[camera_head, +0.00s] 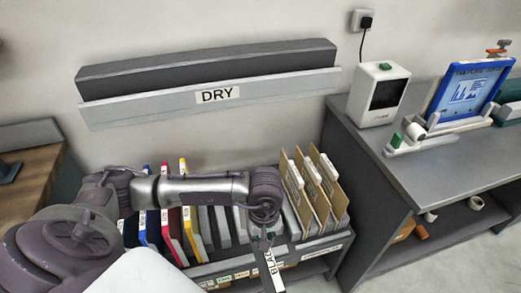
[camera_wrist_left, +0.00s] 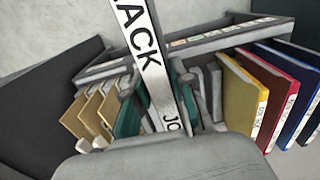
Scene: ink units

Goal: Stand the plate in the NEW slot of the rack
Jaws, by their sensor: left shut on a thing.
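The plate (camera_head: 273,273) is thin, with a white label strip along its edge reading "BLAC" in the head view. In the left wrist view the plate (camera_wrist_left: 141,48) reads "…LACK JO…". My left gripper (camera_head: 264,236) is shut on it, and the plate hangs at the front of the rack. The gripper (camera_wrist_left: 160,108) also shows in the left wrist view. The rack (camera_head: 232,268) has small labels along its front edge, partly hidden by my arm and the plate. I cannot make out a NEW label. My right gripper is not in view.
Blue, red and yellow plates (camera_head: 190,235) stand in the rack's left part; tan folders (camera_head: 325,185) stand at its right. Grey dividers are between them. A wall shelf marked DRY (camera_head: 130,112) hangs above. A side bench (camera_head: 410,170) carries a white device (camera_head: 375,95) and a blue frame.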

